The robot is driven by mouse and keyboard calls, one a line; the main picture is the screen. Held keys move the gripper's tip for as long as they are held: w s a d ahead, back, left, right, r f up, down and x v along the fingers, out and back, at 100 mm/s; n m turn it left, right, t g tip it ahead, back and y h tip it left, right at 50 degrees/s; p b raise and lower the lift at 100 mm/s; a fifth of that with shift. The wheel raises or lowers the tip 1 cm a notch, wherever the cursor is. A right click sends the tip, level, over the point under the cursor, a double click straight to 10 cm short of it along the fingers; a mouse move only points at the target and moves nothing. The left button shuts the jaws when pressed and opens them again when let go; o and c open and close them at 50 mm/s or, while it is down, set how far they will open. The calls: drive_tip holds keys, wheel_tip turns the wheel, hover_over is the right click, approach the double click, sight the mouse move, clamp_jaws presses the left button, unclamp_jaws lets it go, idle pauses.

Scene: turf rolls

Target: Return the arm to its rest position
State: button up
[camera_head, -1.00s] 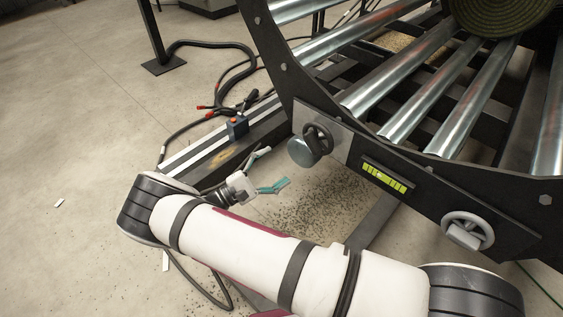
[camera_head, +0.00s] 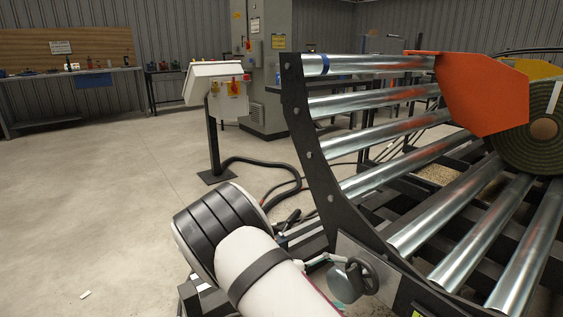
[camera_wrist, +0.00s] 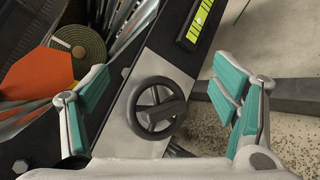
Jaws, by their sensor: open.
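My arm (camera_head: 270,275) reaches up from the bottom of the head view, its white link ending in a black-banded joint. My gripper (camera_wrist: 161,78) is open and empty in the wrist view, its teal-padded fingers wide apart. A dark handwheel (camera_wrist: 157,107) on a grey plate shows between the fingers, farther off; I see no contact. In the head view the arm hides most of the gripper, and only a pale finger part shows beside the same handwheel (camera_head: 361,277).
The roller machine (camera_head: 330,170) fills the right side, with an orange guard (camera_head: 480,95) and a green turf roll (camera_head: 540,130). A control box (camera_head: 215,85) stands on a post behind my arm. Cables (camera_head: 270,170) lie on the floor. Open floor (camera_head: 90,190) lies at left.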

drive_tip(key=s+d+r+m+g+y, duration=0.2)
drive_tip(key=s+d+r+y, duration=0.25)
drive_tip(key=s+r, duration=0.4)
drive_tip(key=s+d+r+m+g+y, duration=0.25)
drive_tip(key=s+r+y, duration=0.4)
drive_tip(key=r, duration=0.35)
drive_tip(key=s+a+r+m+t+y, duration=0.1)
drive_tip(key=s+r+t+y, duration=0.15)
drive_tip(key=s, duration=0.85)
drive_tip(key=s+a+r+m+t+y, duration=0.1)
drive_tip(key=s+m+t+y, duration=0.2)
drive_tip(key=s, duration=0.7)
wheel_tip(320, 180, up, 33)
drive_tip(key=d+n+t+p, duration=0.1)
drive_tip(key=t+p, duration=0.3)
drive_tip(key=p, duration=2.7)
drive_tip(key=shift+w+n+p, duration=0.15)
drive_tip(key=shift+n+p, duration=0.25)
drive_tip(key=shift+n, duration=0.05)
